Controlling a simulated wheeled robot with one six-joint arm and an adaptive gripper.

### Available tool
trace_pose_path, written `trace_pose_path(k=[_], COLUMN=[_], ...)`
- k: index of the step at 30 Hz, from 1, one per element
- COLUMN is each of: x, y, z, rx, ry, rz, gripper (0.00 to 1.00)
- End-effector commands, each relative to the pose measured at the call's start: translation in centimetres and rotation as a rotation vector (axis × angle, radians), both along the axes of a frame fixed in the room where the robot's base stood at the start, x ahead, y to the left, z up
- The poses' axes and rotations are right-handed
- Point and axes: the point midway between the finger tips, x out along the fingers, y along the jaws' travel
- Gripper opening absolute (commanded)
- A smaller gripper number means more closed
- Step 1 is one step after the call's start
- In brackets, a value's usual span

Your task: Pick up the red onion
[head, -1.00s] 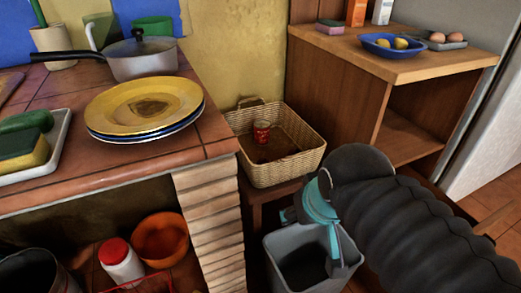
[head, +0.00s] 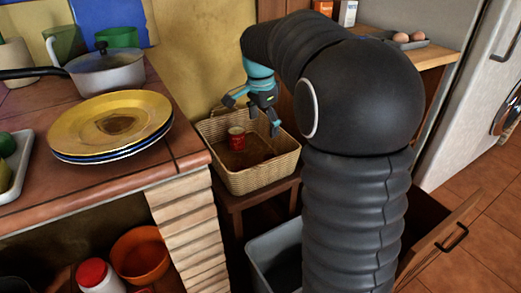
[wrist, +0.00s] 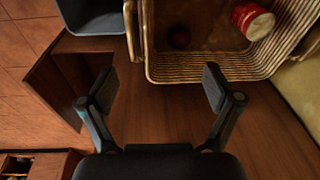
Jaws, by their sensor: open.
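The red onion (wrist: 179,37) is a small dark red ball in the wicker basket (wrist: 205,68), seen in the wrist view in the basket's shaded interior. In the head view I cannot make it out clearly inside the basket (head: 258,179). A red can with a pale end (wrist: 252,20) is in the same basket, and it also shows in the head view (head: 236,139). My gripper (head: 252,114) is open and empty, above the basket in the head view.
The tiled counter (head: 190,152) with stacked plates (head: 113,125) and a pot (head: 108,70) stands left of the basket. A grey bin (head: 262,262) stands in front of it. A wooden shelf unit with an egg tray (head: 402,40) is at the right.

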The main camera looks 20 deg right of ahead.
Motion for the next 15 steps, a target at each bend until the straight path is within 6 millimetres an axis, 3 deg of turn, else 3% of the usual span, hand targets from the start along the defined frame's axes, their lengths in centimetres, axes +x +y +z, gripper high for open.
trace_pose_path(k=[1, 6, 10, 15], x=[1.8, 5.8, 7.7, 8.7], y=[-0.7, -2.5, -3.5, -4.1], z=[-1.1, -3.9, -5.6, -6.8], rx=[0.004, 0.008, 0.005, 0.002], ry=[0.018, 0.056, 0.073, 0.083], rz=[-0.068, -0.285, -0.396, -0.461], gripper=[0.90, 0.90, 0.90, 0.90])
